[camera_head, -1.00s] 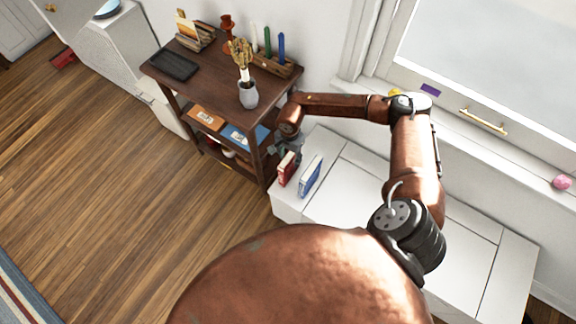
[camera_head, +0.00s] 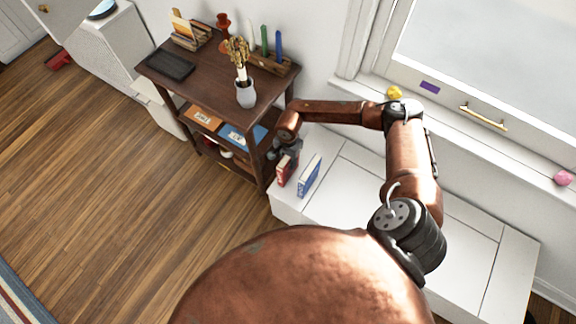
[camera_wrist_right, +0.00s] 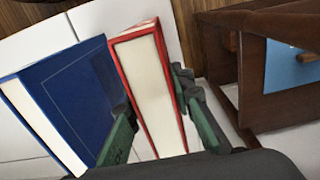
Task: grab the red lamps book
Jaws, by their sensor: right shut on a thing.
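The red book (camera_head: 286,172) stands upright at the left end of the white bench. In the right wrist view the red book (camera_wrist_right: 150,88) shows its pale page edges and red cover edges, between my two fingers. My right gripper (camera_head: 287,152) comes down over it from above. In the wrist view the right gripper (camera_wrist_right: 158,125) has one finger against each side of the book. The book's lower part is hidden. My left gripper is not in view.
A blue book (camera_head: 310,176) stands just right of the red one, also close in the wrist view (camera_wrist_right: 75,105). A dark wooden shelf (camera_head: 215,85) with a vase (camera_head: 245,94) is close on the left. The white bench (camera_head: 345,205) is clear to the right.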

